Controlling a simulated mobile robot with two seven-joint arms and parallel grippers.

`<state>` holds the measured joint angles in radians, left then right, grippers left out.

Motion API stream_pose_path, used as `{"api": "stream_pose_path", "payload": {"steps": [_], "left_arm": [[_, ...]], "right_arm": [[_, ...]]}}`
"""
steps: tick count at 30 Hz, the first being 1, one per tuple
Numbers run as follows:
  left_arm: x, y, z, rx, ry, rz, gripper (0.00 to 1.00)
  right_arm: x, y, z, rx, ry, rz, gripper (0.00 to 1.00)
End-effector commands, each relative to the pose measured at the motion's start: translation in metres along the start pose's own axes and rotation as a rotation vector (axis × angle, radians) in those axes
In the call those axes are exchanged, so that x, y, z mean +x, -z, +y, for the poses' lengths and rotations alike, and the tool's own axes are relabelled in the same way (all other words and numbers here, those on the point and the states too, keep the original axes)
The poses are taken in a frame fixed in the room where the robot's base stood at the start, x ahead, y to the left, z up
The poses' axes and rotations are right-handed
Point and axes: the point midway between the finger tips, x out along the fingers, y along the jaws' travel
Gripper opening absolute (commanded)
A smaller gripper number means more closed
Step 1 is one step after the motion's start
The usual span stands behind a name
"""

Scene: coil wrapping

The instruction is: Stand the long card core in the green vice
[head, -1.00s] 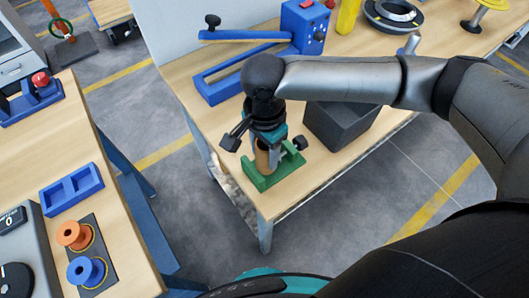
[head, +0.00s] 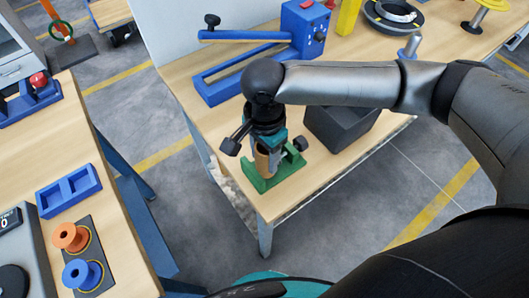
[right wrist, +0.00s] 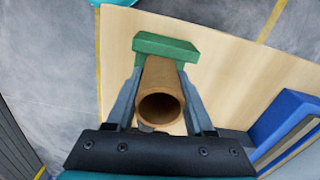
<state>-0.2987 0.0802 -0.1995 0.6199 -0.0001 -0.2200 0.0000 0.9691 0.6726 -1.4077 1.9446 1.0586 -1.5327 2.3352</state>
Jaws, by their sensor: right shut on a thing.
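The long card core (head: 263,162) is a brown hollow tube. It stands roughly upright at the green vice (head: 284,178), near the front corner of the right-hand table. My right gripper (head: 264,150) comes down from above and is shut on the core. In the right wrist view the core (right wrist: 161,100) shows its open end between the two fingers (right wrist: 161,105), with the green vice (right wrist: 165,46) just past its far end. I cannot tell how firmly the core's lower end sits between the jaws. My left gripper is not in view.
A dark grey box (head: 340,125) stands right behind the vice. A blue machine with a long arm (head: 250,70) is further back. On the left table are a blue tray (head: 68,192), an orange spool (head: 70,237) and a blue spool (head: 83,272). A floor gap separates the tables.

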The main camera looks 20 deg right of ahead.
Motion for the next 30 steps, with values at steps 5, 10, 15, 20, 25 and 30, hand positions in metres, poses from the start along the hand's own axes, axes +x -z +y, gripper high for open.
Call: {"api": "stream_pose_path", "payload": {"steps": [5,10,15,20,25,30], "left_arm": [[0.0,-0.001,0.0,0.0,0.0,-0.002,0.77],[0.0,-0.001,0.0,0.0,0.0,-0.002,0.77],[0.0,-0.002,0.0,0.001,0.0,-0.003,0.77],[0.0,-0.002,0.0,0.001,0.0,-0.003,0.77],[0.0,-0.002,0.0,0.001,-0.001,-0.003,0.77],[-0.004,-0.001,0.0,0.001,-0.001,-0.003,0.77]], "right_arm": [[0.004,0.0,0.0,0.0,0.0,-0.001,0.0],[0.006,0.0,0.0,0.0,0.001,0.0,0.57],[0.006,0.0,0.0,0.0,0.001,0.001,0.76],[0.006,0.0,0.0,0.0,0.001,0.001,0.88],[0.006,0.0,0.0,0.0,0.0,0.001,0.88],[-0.005,0.0,-0.001,0.0,0.001,0.0,0.88]]}}
